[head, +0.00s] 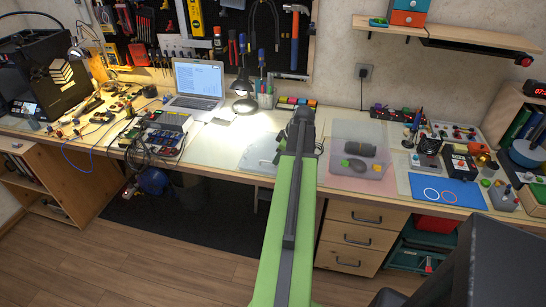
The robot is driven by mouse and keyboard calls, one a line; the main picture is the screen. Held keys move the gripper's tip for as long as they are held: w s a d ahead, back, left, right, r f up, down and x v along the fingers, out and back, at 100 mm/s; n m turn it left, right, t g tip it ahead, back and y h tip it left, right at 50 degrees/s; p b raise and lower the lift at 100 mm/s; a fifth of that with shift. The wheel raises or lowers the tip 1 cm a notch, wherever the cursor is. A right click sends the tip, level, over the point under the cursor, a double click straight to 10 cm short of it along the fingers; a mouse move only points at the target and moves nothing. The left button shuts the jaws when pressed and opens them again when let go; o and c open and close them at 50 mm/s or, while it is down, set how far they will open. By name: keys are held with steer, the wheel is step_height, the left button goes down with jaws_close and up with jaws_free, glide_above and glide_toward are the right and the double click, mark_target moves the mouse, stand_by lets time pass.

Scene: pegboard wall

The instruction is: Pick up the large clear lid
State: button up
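A flat, pale clear sheet that looks like the large clear lid (259,153) lies on the workbench, just left of my arm. My arm covers its right part, so its full outline is hidden. My gripper (303,112) is at the far end of my green arm, over the bench, above and to the right of the sheet in the picture. It is dark and seen from behind; its fingers cannot be made out. I cannot tell whether it touches anything.
A clear box (346,181) holding dark and green items stands right of my arm. A lit lamp (243,102) and a laptop (198,82) are behind to the left. Electronics crowd the left bench. A blue mat (447,190) lies right. Drawers (356,235) are below.

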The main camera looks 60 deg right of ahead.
mark_target(276, 169)
steer(key=b+x, duration=0.4)
steer(key=x, duration=0.1)
steer(key=shift+s+f, duration=0.1)
jaws_close()
stand_by(1.2)
